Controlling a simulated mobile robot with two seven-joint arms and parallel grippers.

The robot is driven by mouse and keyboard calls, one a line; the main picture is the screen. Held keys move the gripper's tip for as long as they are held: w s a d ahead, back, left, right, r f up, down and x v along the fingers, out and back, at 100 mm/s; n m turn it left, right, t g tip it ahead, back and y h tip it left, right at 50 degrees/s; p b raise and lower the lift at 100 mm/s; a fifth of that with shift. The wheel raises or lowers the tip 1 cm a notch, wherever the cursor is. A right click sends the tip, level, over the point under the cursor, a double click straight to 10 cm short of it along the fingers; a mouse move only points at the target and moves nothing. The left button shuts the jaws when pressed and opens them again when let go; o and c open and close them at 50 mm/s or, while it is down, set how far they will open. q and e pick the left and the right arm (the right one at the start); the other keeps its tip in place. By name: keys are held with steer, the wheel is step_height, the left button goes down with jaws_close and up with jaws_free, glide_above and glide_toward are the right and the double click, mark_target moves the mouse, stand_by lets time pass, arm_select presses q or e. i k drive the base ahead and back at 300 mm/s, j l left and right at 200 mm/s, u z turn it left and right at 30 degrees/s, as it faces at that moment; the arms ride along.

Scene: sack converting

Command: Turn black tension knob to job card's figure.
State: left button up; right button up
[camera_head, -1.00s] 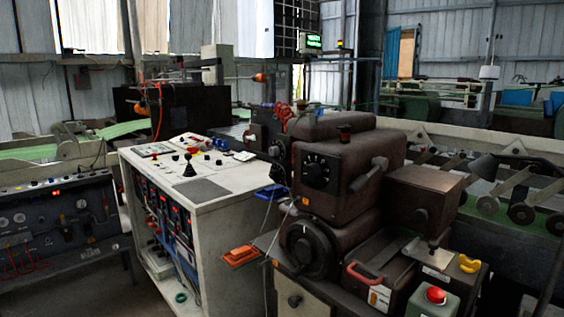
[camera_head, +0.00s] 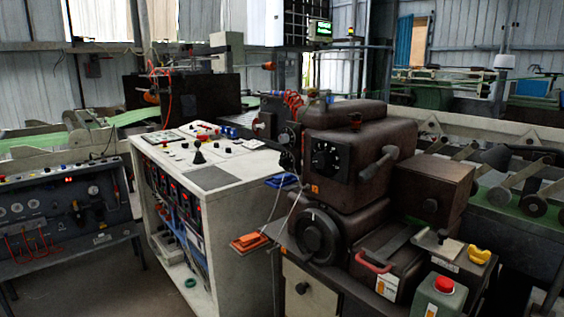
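A black dial knob (camera_head: 325,160) with white marks around it is on the front face of the brown machine (camera_head: 360,135). A larger black round wheel (camera_head: 318,236) with a white mark is below it. Another black knob (camera_head: 198,156) stands on the white console top. I cannot tell for certain which one is the tension knob. A pale card or sheet (camera_head: 164,137) lies on the console's far left; I cannot read it or tell whether it is the job card. Neither of my grippers is in view.
The white console (camera_head: 225,205) stands left of the brown machine, with an orange item (camera_head: 248,242) between them. A grey-green box with a red button (camera_head: 443,285) is at the front right. A dark control panel (camera_head: 65,215) is at left. Bare floor shows between panel and console.

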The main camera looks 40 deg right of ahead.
mark_target(284, 161)
steer(key=k, duration=0.95)
steer(key=k+z, duration=0.1)
steer(key=z, duration=0.25)
steer(key=k+z, duration=0.1)
steer(key=z, duration=0.25)
steer(key=k+l+z, duration=0.1)
steer(key=z, duration=0.2)
steer(key=i+j+z, duration=0.1)
steer(key=j, duration=0.25)
steer(key=i+j+z, duration=0.1)
steer(key=i+j, duration=0.15)
steer(key=j, duration=0.15)
steer(key=i+j, duration=0.15)
steer(key=j, duration=0.2)
steer(key=i+j, duration=0.2)
steer(key=j, duration=0.15)
steer(key=i+j, duration=0.15)
steer(key=j, duration=0.2)
steer(key=i+j, duration=0.15)
steer(key=j, duration=0.2)
steer(key=i+j, duration=0.2)
steer(key=j, duration=0.15)
